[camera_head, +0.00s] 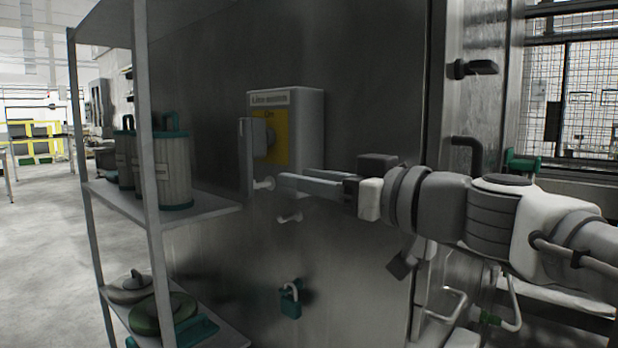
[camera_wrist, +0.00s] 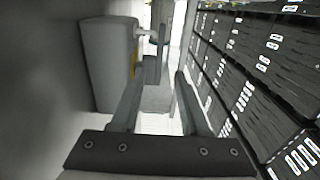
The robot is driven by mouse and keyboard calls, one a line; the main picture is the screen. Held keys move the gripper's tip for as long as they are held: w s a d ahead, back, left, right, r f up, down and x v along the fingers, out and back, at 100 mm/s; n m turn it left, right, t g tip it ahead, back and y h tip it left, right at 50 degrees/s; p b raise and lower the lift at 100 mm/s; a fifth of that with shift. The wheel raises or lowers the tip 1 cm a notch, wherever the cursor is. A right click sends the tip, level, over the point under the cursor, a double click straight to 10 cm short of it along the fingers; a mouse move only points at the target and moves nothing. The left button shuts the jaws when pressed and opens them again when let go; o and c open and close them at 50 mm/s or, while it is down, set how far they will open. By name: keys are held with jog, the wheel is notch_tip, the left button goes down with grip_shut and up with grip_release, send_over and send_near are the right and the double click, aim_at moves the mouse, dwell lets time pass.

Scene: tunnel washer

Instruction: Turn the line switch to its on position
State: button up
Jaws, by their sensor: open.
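The line switch is a grey box (camera_head: 311,125) with a label on top and a yellow plate (camera_head: 273,135), mounted on a dark metal wall. A grey lever handle (camera_head: 245,158) stands out in front of it and points downward. In the wrist view the box (camera_wrist: 107,62) is at the left and the handle (camera_wrist: 152,70) shows ahead, near the gap between the fingertips. My gripper (camera_head: 278,184) is open, below the box and close to the handle's lower end. Whether a finger touches the handle I cannot tell. The fingertips also show in the wrist view (camera_wrist: 159,78).
A metal shelf (camera_head: 205,212) with green-trimmed canisters (camera_head: 173,165) stands close at the left of the switch. A teal padlock (camera_head: 290,300) hangs on the wall below. A black handle (camera_head: 472,68) sticks out at the right. Open floor (camera_head: 40,235) lies at the far left.

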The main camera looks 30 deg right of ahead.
jog(key=v, duration=0.6)
jog(key=shift+s+p, duration=0.25)
jog(key=shift+p, duration=0.2)
jog(key=a+f+m+g+h, duration=0.1)
jog(key=a+f+g, duration=0.35)
jog(key=f, duration=0.35)
jog(key=a+f+g+h, duration=0.1)
jog(key=a+f+g, duration=0.2)
jog(key=a+f, duration=0.35)
jog(key=s+f+m+g+h, duration=0.3)
jog(key=s+f+g+h, duration=0.15)
jog(key=f, duration=0.75)
notch_tip(320, 180, up, 26)
jog(key=p, duration=2.5)
jog(key=shift+d+f+t+p, duration=0.2)
jog(key=shift+d+t+p, duration=0.15)
jog(key=shift+d+t, duration=0.1)
jog(key=shift+s+d, duration=0.1)
jog(key=shift+s, duration=0.15)
